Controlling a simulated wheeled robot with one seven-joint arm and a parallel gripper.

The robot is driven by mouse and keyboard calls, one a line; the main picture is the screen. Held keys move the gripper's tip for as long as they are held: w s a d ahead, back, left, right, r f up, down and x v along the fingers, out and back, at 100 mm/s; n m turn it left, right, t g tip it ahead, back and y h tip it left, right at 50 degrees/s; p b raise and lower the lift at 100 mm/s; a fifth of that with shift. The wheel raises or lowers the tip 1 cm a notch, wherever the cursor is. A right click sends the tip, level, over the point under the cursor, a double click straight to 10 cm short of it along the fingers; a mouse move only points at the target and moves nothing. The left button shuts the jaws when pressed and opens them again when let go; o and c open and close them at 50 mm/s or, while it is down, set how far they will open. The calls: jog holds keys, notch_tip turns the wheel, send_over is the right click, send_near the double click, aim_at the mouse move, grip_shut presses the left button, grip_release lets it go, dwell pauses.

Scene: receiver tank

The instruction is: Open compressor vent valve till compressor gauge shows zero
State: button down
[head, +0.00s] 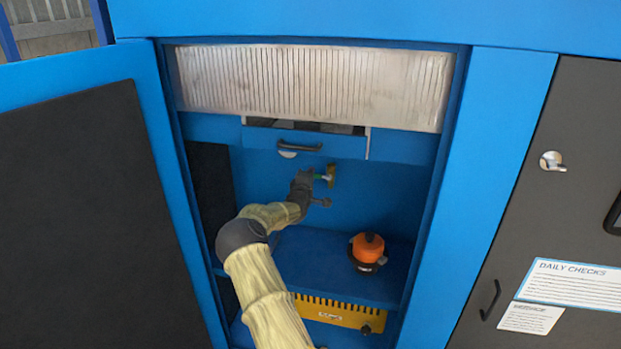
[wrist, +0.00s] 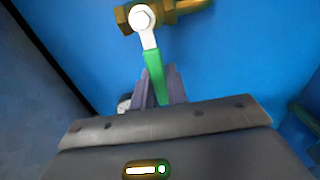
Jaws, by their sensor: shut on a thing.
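The vent valve has a brass body (head: 332,170) on the blue back wall of the open cabinet. In the wrist view the brass body (wrist: 184,8) carries a white lever with a green grip (wrist: 154,64) that points down toward me. My gripper (head: 315,177) reaches into the cabinet at the valve. In the wrist view its dark fingers (wrist: 160,90) are shut on the green grip. I cannot make out a compressor gauge or its reading. A small pale round thing (wrist: 124,104) is partly hidden behind my gripper.
The blue cabinet door (head: 75,75) stands open at left. A drawer-like panel with a dark handle (head: 299,145) is above my gripper. An orange-capped object (head: 367,248) stands on the blue shelf (head: 315,275) at lower right, above a yellow slotted unit (head: 338,311).

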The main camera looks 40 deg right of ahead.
jog(key=shift+f, duration=0.2)
jog(key=c, duration=1.4)
grip_release()
jog(key=shift+r, duration=0.1)
jog(key=v, duration=1.7)
jog(key=shift+s+a+b, duration=0.15)
jog(key=shift+s+b, duration=0.1)
jog(key=shift+b, duration=0.1)
